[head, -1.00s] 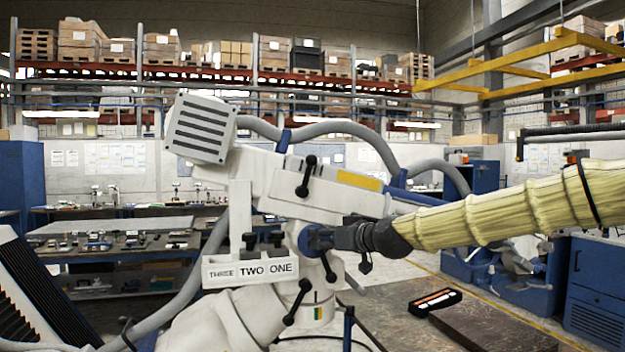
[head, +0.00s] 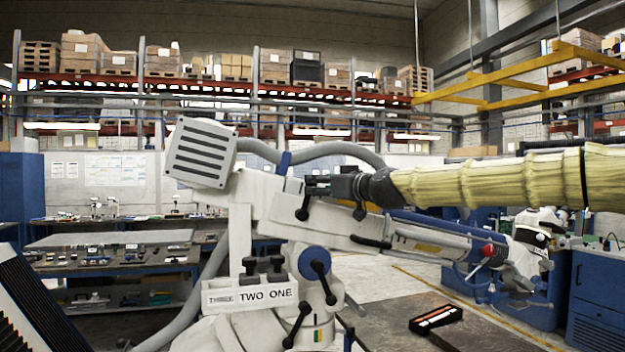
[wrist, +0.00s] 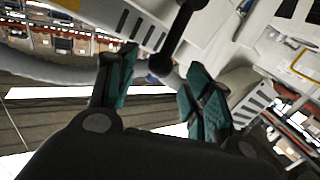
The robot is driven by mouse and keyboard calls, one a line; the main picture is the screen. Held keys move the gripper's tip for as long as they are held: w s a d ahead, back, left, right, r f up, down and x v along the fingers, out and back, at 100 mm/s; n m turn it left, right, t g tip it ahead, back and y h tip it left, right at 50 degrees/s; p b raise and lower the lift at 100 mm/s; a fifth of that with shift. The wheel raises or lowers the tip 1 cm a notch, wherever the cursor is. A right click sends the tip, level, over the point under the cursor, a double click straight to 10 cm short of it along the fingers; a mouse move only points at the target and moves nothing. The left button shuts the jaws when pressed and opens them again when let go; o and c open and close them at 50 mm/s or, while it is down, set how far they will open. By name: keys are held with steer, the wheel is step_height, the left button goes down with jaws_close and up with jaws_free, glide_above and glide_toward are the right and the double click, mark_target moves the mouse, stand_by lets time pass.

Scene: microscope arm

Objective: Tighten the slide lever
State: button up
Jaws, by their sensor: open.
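The slide lever appears to be the black ball-ended lever (head: 303,212) on the pale microscope arm (head: 270,200). Its lower end shows in the head view; its upper part is hidden behind my gripper (head: 316,186). In the wrist view the black lever (wrist: 172,45) comes down from the top edge, its ball end between my open gripper fingers (wrist: 163,60). The teal finger pads stand apart on either side of the ball, with gaps visible. I cannot tell whether either finger touches the lever.
A second black lever (head: 319,272) sits on the joint below, and another (head: 296,325) lower down. A sign plate (head: 250,293) reads THREE TWO ONE. A grey hose (head: 335,148) arches behind the arm. An orange-and-black case (head: 435,319) lies on the table at right.

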mark_target(315, 184)
steer(key=shift+p+x, duration=0.9)
steer(key=shift+x, duration=1.35)
jaws_close()
